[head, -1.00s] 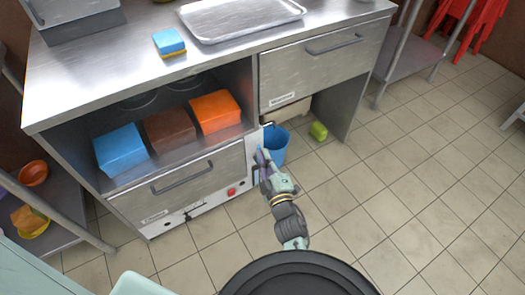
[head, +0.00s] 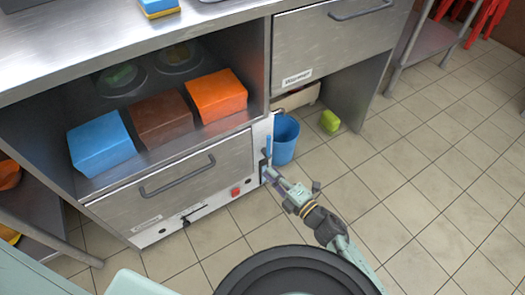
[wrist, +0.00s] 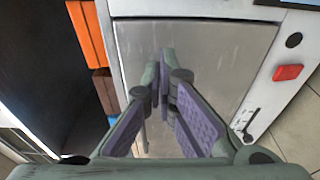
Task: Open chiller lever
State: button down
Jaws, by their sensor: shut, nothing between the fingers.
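The low steel unit has a drawer-like front with a bar handle (head: 178,176). A dark lever (head: 195,213) also sits on the bottom strip, left of a red button (head: 235,192). I cannot tell which is the chiller's.
Blue (head: 99,143), brown (head: 161,119) and orange (head: 216,96) boxes stand on the shelf above the front. A blue bucket (head: 285,140) stands close behind my gripper. A green block (head: 330,121) lies on the floor. The tiled floor (head: 440,180) at right is clear.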

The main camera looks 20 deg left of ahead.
aim_at(244, 147)
jog(key=x, duration=1)
jog(key=shift+a, duration=0.25)
jog(key=shift+w+d, duration=0.9)
jog(key=shift+d, duration=0.35)
jog(key=shift+w+d, duration=0.4)
jog(key=shift+d, duration=0.1)
jog(key=shift+r, duration=0.1)
jog(key=shift+d+m, duration=0.1)
jog(key=shift+m, duration=0.2)
jog(key=shift+w+m, duration=0.2)
jog(key=shift+m, duration=0.2)
jog(key=shift+d+r+m, duration=0.1)
jog(key=shift+d+m, duration=0.05)
jog(key=shift+m, duration=0.15)
